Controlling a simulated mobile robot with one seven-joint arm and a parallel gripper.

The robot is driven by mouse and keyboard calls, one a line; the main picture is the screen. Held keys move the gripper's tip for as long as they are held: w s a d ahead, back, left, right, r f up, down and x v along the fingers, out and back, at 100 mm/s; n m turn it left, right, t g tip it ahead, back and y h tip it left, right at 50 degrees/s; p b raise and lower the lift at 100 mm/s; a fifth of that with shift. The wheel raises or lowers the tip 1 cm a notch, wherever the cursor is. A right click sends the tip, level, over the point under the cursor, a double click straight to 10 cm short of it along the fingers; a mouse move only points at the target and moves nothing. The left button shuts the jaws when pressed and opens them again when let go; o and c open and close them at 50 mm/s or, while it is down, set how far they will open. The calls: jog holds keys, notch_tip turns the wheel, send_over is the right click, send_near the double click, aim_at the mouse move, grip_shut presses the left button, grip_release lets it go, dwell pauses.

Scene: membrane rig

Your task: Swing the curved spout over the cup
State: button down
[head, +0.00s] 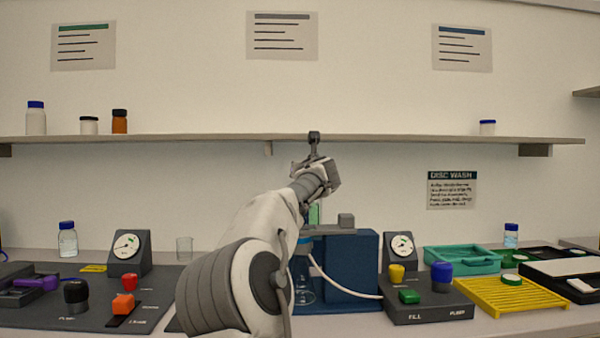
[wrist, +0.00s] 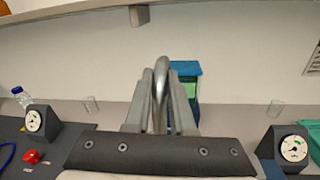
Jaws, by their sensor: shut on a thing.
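The curved spout (wrist: 160,78) is a bent grey metal tube in the middle of the wrist view. My gripper (wrist: 161,90) has one finger on each side of it and is shut on it. In the head view my own arm hides the fingers and the spout. The blue rig (head: 352,262) stands behind my arm, with a grey top plate and a pale hose. A clear glass vessel (head: 303,291), perhaps the cup, stands low at the rig's front left, partly hidden by my arm. I cannot tell where the spout's mouth points relative to it.
A shelf (head: 220,138) runs along the wall above the rig. Gauge boxes stand on the left (head: 128,252) and right (head: 399,254). A glass beaker (head: 184,247) stands left of my arm. A teal tray (head: 462,259) and yellow rack (head: 512,294) lie at right.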

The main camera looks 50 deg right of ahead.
jog(key=shift+r, duration=0.1)
jog(key=c, duration=0.8)
grip_release()
jog(key=v, duration=1.7)
jog(key=shift+s+a, duration=0.15)
jog(key=shift+s, duration=0.05)
